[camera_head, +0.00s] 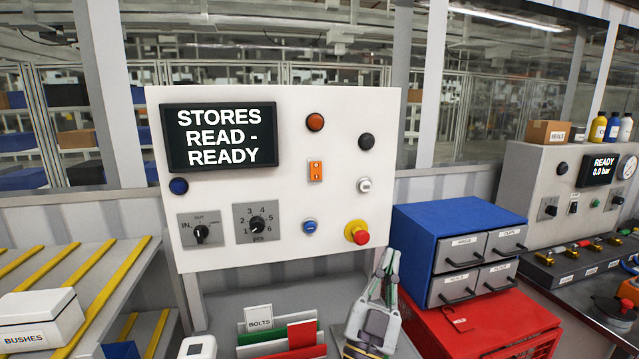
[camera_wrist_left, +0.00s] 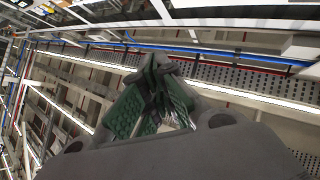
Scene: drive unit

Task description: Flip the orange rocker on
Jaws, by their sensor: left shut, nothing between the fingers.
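The orange rocker (camera_head: 315,171) sits in the middle of a white upright panel (camera_head: 270,255), right of a dark screen (camera_head: 216,136) that reads "STORES READ - READY". It is too small to tell which way it is tipped. My left gripper (camera_head: 385,264) is below and right of the rocker, in front of the panel's lower right edge, pointing up. It is apart from the rocker. Its green-padded fingers (camera_wrist_left: 160,68) meet at the tips in the left wrist view, with nothing between them. My right gripper is not in view.
Near the rocker are an orange-red round button (camera_head: 315,122), black, white and blue buttons, and a rotary dial (camera_head: 257,223). A red emergency knob (camera_head: 358,233) is close to my left gripper. A blue drawer cabinet (camera_head: 420,222) stands to its right, on a red box (camera_head: 500,325).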

